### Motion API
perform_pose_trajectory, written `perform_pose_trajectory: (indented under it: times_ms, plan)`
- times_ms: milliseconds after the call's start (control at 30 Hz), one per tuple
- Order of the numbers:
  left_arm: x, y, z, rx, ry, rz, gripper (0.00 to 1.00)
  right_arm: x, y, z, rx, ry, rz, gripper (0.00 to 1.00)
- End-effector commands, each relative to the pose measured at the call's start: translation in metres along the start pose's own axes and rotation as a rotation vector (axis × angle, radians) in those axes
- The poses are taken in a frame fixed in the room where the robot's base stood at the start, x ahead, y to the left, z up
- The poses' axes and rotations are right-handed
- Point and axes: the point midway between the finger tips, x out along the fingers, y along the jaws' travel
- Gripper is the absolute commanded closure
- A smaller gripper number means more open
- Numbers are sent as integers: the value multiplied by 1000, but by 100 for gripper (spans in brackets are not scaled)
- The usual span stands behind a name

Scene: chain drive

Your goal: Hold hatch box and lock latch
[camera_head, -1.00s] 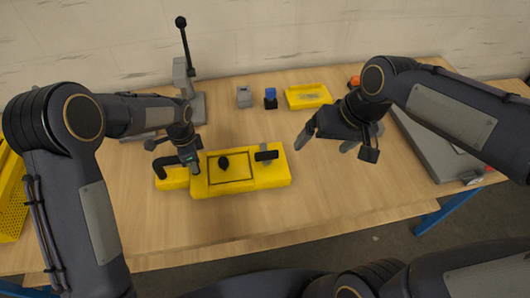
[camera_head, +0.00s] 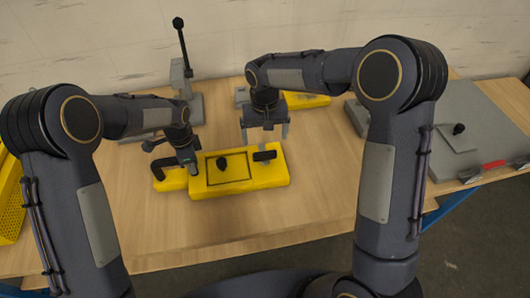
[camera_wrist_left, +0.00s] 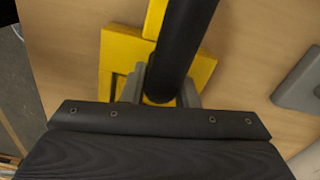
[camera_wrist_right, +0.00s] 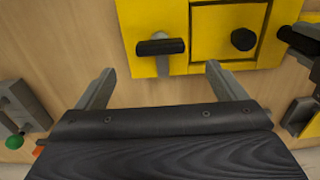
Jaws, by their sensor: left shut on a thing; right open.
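The yellow hatch box (camera_head: 240,186) sits on the table, its lid panel outlined in black with a round black knob (camera_head: 222,163). The latch with its black bar handle (camera_head: 265,155) is on the box's right part. My left gripper (camera_wrist_left: 162,92) is shut on the black handle bar (camera_wrist_left: 184,38) at the box's left end. My right gripper (camera_head: 264,137) is open just behind the latch, pointing down. In the right wrist view the latch handle (camera_wrist_right: 160,47) lies ahead of the open fingers (camera_wrist_right: 159,73), apart from them. The handle lies crosswise on its grey base.
A grey stand with an upright black lever (camera_head: 184,50) is at the back left. A yellow tray (camera_head: 310,100) is partly hidden behind my right arm. A grey panel (camera_head: 470,110) lies at the right. The table front is clear.

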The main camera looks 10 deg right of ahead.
Motion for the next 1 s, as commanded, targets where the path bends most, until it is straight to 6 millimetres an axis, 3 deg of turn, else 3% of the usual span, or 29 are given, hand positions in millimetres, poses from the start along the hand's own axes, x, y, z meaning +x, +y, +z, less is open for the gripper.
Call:
perform_pose_trajectory:
  times_ms: [200, 400, 600, 867, 1000]
  plan:
    - [-1, 0, 0, -1, 0, -1, 100, 47, 1, 1, 1, -5, 1, 9]
    - [-1, 0, 0, -1, 0, -1, 100, 77, 1, 1, 1, -3, 0, 9]
    - [-1, 0, 0, -1, 0, -2, 100, 89, 0, 1, 1, -1, 0, 9]
    - [-1, -1, 0, -2, 0, -2, 100, 90, 0, 0, 1, 0, -1, 9]
    - [-1, -1, 0, -1, 0, -2, 100, 90, 0, 0, 1, 0, -1, 26]
